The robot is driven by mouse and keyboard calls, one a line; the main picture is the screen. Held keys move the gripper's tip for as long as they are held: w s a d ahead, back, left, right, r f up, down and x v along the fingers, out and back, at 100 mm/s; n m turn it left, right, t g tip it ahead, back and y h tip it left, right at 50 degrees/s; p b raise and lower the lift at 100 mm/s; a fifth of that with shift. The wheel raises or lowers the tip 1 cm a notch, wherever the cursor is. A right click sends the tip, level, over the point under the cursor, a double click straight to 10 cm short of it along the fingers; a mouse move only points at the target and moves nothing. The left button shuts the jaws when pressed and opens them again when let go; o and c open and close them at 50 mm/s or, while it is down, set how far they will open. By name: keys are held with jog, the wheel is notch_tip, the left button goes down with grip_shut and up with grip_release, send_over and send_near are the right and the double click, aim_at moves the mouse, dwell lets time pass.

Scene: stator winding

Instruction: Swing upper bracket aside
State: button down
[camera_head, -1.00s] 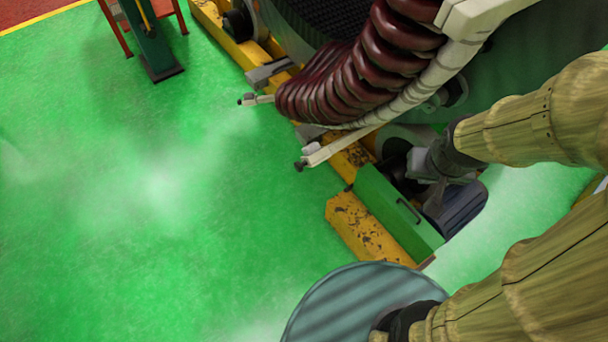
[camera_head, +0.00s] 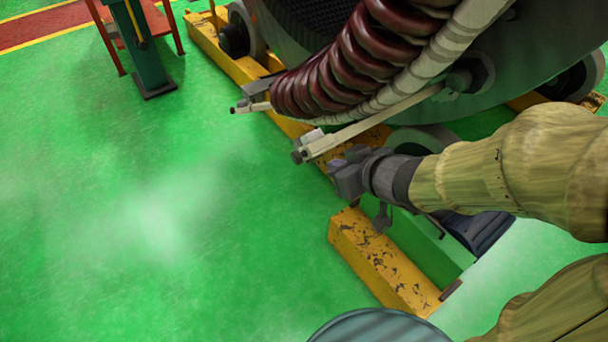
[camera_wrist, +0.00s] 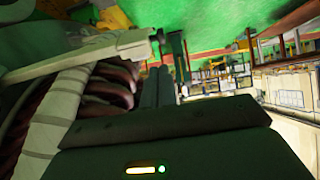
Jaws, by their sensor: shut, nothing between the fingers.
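A pale bracket bar (camera_head: 375,125) reaches across the stator's dark red winding coils (camera_head: 345,75), with a dark knob at its outer end. A second pale bracket end (camera_head: 255,107) sticks out farther left. I cannot tell for sure which is the upper bracket. My gripper (camera_head: 342,178) is just below the nearer bar's outer end, apparently apart from it. In the wrist view, my shut, empty fingers (camera_wrist: 159,86) point forward, with a pale bracket (camera_wrist: 85,55) close on their left and its dark tip near them. Coils (camera_wrist: 105,90) show beneath that bracket.
A yellow base frame (camera_head: 385,265) with rollers carries the stator. A green motor housing (camera_head: 425,250) lies below my arm. A green stand (camera_head: 140,50) is at the upper left. The green floor (camera_head: 150,200) on the left is clear.

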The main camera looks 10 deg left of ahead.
jog(key=shift+s+a, duration=0.15)
jog(key=shift+a, duration=0.1)
jog(key=shift+a+f+p, duration=0.1)
jog(key=shift+a+p, duration=0.05)
jog(key=shift+p, duration=0.2)
jog(key=p, duration=1)
send_near(298, 159)
jog(key=b+x, duration=0.1)
jog(key=x, duration=0.6)
